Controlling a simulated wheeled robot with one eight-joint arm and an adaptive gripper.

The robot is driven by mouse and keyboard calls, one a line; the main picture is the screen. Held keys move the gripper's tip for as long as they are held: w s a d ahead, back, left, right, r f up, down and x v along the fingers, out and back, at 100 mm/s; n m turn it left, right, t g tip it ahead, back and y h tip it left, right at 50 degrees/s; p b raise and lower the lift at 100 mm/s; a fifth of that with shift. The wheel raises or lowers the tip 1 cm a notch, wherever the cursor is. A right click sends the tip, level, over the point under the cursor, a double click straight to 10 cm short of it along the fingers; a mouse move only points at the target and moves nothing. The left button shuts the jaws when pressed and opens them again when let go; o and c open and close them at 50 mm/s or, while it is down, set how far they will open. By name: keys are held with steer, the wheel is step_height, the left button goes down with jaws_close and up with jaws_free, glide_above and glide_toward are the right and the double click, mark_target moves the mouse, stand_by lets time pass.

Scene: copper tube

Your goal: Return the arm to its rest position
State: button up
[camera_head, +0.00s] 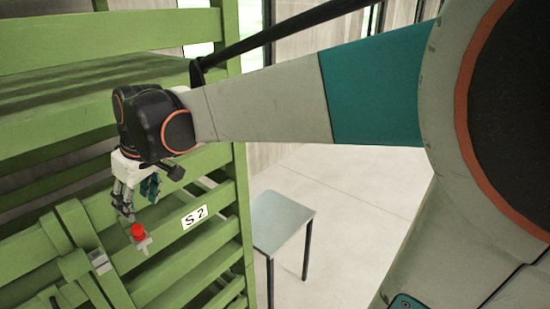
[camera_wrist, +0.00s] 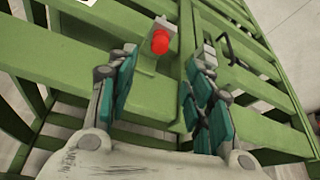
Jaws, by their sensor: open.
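My arm stretches across the head view from the right to the green slatted rack (camera_head: 205,265) on the left. My gripper (camera_head: 138,203) hangs at its end, close above the rack's slats. In the wrist view my gripper (camera_wrist: 161,66) has its teal-padded fingers spread apart, with nothing held between them. A red knob (camera_head: 138,231) on a small metal fitting sits on the rack just below the fingers. The red knob also shows in the wrist view (camera_wrist: 160,42), beyond the gap between the fingertips. I cannot tell how far the fingertips are from it.
A white "S2" label (camera_head: 195,217) is on a rack slat. A small metal fitting (camera_head: 101,262) sits on the rack at lower left. A grey-topped table (camera_head: 281,219) stands right of the rack, with open pale floor (camera_head: 350,190) around it.

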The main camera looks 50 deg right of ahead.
steer(key=shift+s+r, duration=0.3)
steer(key=shift+r, duration=0.15)
steer(key=shift+f, duration=0.1)
steer(key=s+f+m+t+b, duration=0.1)
steer(key=s+f+b, duration=0.5)
steer(key=f+b, duration=0.3)
steer(key=s+f+m+t+b, duration=0.1)
steer(key=s+f+b, duration=0.5)
steer(key=f+b, duration=0.4)
steer(key=s+a+f+m+t+h+b, duration=0.1)
steer(key=s+f+b, duration=0.4)
steer(key=f+b, duration=0.4)
step_height(320, 180, down, 7)
steer(key=shift+s+r, duration=0.1)
steer(key=shift+s, duration=0.3)
steer(key=shift+a, duration=0.1)
